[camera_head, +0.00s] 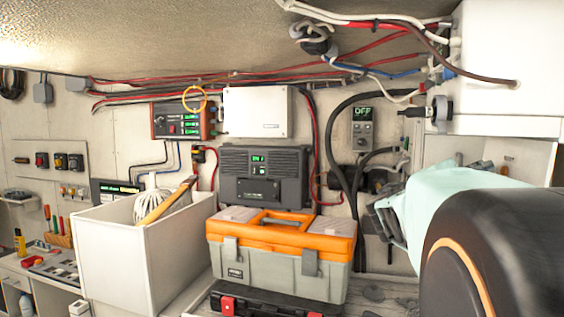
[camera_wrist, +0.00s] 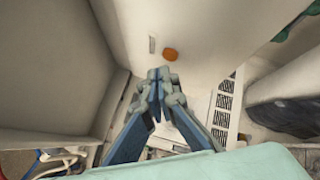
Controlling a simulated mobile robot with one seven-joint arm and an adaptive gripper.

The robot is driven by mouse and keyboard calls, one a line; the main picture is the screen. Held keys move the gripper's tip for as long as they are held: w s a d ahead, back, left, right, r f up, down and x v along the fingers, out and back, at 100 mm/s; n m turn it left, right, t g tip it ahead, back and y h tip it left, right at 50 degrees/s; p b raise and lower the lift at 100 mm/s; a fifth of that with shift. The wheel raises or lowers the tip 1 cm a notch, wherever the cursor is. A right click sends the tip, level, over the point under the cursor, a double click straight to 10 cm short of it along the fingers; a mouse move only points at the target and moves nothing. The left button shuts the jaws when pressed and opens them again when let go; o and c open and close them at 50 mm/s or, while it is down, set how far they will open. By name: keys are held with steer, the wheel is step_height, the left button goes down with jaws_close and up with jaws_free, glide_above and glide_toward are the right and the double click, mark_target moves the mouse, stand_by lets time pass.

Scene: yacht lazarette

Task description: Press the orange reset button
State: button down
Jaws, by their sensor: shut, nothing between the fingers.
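The orange reset button (camera_wrist: 171,54) shows in the wrist view as a small orange disc on a pale surface, beside a narrow light slot (camera_wrist: 152,44). My gripper (camera_wrist: 160,76) is shut and empty. Its fingertips lie just below and slightly left of the button in the wrist view. A small gap shows between them in the picture; the true distance cannot be told. In the head view my gripper (camera_head: 384,215) is at the right, partly hidden by my own arm.
A grey toolbox with an orange lid (camera_head: 280,230) and a white bin (camera_head: 130,250) stand left of my gripper. A white cabinet (camera_head: 505,70) hangs above it. Black cables (camera_head: 345,180) run down the wall near it. Pale walls flank it in the wrist view.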

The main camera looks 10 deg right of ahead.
steer(key=shift+d+f+b, duration=0.1)
steer(key=shift+d+b, duration=0.05)
steer(key=shift+b, duration=0.2)
stand_by(0.3)
steer(key=shift+s+d, duration=0.2)
steer(key=shift+s+d+b, duration=0.25)
steer(key=shift+d+b, duration=0.25)
steer(key=shift+b, duration=0.25)
stand_by(0.6)
steer(key=shift+w+a, duration=0.1)
steer(key=shift+a, duration=0.05)
steer(key=shift+w+a, duration=0.35)
steer(key=shift+a, duration=0.35)
steer(key=shift+w+a+r+b, duration=0.15)
steer(key=shift+w+a, duration=0.25)
steer(key=shift+a, duration=0.35)
steer(key=shift+w+a+r+b, duration=0.15)
steer(key=shift+w+a, duration=0.25)
steer(key=shift+a, duration=0.3)
steer(key=shift+w+a+b, duration=0.15)
steer(key=shift+w+a, duration=0.25)
steer(key=shift+a, duration=0.35)
